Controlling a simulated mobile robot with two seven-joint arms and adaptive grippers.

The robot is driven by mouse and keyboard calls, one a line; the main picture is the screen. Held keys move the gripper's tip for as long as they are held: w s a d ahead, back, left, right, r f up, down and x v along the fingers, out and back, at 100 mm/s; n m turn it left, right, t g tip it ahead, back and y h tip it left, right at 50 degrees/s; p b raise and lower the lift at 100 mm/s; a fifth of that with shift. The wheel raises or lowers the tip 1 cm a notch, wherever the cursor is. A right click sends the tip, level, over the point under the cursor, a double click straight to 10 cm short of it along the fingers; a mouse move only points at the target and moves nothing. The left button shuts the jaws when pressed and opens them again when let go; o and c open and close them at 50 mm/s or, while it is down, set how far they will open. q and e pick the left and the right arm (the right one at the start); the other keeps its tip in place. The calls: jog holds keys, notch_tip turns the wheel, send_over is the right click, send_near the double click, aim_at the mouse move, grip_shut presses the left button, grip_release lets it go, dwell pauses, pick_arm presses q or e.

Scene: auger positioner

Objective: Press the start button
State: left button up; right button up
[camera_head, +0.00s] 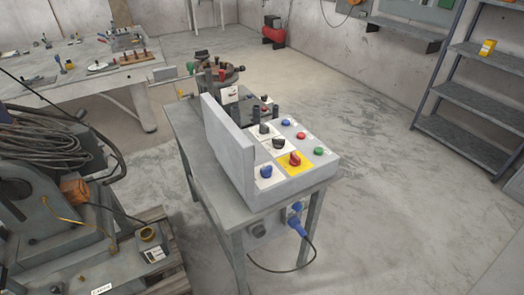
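A grey control box (303,186) stands on a small metal table (212,190) in the middle of the head view. Its sloped top carries a green button (319,151), a red button (301,135) and a blue button (286,122) along the right side. A red rotary switch on a yellow plate (294,159), a blue knob (266,171) and black knobs (279,143) are also there. The labels are too small to read, so I cannot tell which control is marked start. Neither of my grippers is in view.
A machine with coiled cables (40,145) stands on a pallet at the left. A blue plug with a cable (297,226) hangs at the table's front. A workbench (90,75) is behind left, and shelves (480,95) stand right. The floor right of the table is clear.

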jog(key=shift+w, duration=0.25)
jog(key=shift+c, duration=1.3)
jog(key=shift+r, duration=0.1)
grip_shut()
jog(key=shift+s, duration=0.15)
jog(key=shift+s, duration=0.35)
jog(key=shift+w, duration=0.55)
